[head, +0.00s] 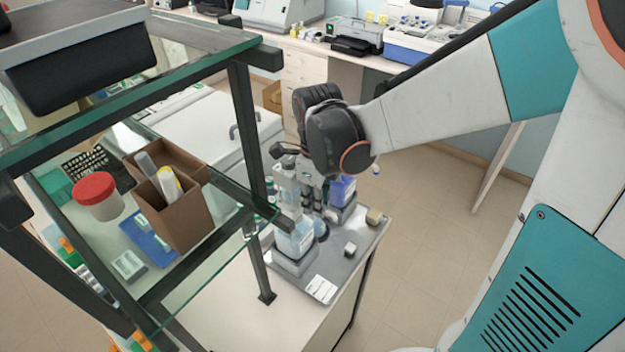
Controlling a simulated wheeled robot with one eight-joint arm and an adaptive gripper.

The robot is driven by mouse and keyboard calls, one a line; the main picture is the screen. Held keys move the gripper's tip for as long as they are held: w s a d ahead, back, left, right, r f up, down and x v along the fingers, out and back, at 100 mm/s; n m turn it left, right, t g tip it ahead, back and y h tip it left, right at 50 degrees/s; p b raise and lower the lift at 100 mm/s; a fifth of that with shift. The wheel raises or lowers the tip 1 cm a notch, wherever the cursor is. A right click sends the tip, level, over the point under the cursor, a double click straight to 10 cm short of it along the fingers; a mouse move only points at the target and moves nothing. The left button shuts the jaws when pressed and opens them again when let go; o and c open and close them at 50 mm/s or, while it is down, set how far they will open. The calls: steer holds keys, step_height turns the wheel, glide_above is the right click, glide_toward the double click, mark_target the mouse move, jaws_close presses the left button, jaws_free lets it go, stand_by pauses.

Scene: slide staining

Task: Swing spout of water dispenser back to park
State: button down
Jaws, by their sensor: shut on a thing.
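My gripper (314,200) points down over the grey tray at the corner of the white bench. Its fingers are small here and partly hidden by the wrist, and they are closed among the bottle tops, on what appears to be the spout of the water dispenser. The spout itself is too small and covered to make out its angle. A clear bottle with a pale label (294,240), which may be the water dispenser, stands upright in a grey holder just left of and below the fingers. A bottle with blue-violet contents (342,190) stands behind, to the right of the fingers.
A glass shelf rack with dark posts (246,130) stands close on the left, carrying a red-lidded jar (97,196) and a brown box (181,215). A small tan block (374,216) and a white card (320,289) lie on the tray (345,236). Floor is clear to the right.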

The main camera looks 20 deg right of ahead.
steer(key=shift+s+a+m, duration=0.4)
steer(key=shift+a+m, duration=0.05)
steer(key=shift+m, duration=0.45)
steer(key=c, duration=1.6)
jaws_free()
steer(key=shift+o, duration=0.2)
steer(key=shift+r, duration=0.15)
step_height(320, 180, up, 12)
steer(key=shift+s+f, duration=0.1)
steer(key=shift+f, duration=0.1)
